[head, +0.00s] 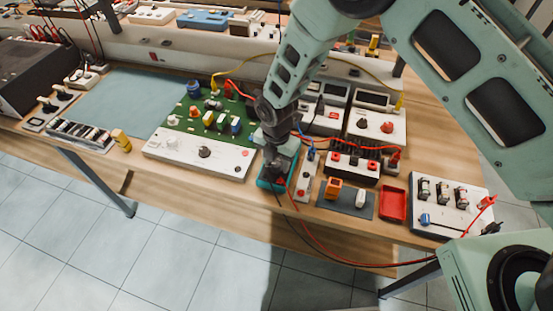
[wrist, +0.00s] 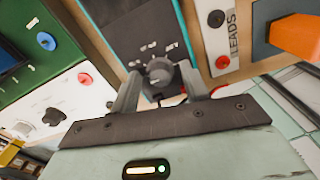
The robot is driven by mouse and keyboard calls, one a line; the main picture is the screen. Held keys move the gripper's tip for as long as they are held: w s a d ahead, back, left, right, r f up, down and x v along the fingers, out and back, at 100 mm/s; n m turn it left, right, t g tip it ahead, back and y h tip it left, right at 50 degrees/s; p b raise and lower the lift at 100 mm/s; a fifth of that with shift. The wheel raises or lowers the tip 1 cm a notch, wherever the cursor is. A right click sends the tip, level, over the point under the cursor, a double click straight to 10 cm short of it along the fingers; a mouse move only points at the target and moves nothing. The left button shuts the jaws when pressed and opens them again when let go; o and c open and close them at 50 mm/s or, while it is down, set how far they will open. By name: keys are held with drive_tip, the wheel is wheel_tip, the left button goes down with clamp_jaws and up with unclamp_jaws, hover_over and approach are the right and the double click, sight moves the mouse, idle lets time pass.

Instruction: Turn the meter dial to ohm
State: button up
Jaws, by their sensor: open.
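The meter (wrist: 125,25) is a dark-faced unit with a teal edge. Its round grey dial (wrist: 158,76) has small white markings above it, too small to read surely. My gripper (wrist: 160,95) is open, with one finger on each side of the dial. I cannot tell whether the fingers touch it. In the head view my gripper (head: 277,158) is over the teal meter (head: 264,184) near the table's front edge and hides most of it, dial included.
Left of the meter is a white panel with a green circuit board (head: 205,118). Right of it is a narrow white leads strip (head: 307,178), then an orange block (head: 333,188) on a dark mat and a red tray (head: 393,204). Red and black cables hang over the front edge.

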drive_tip(key=c, duration=1)
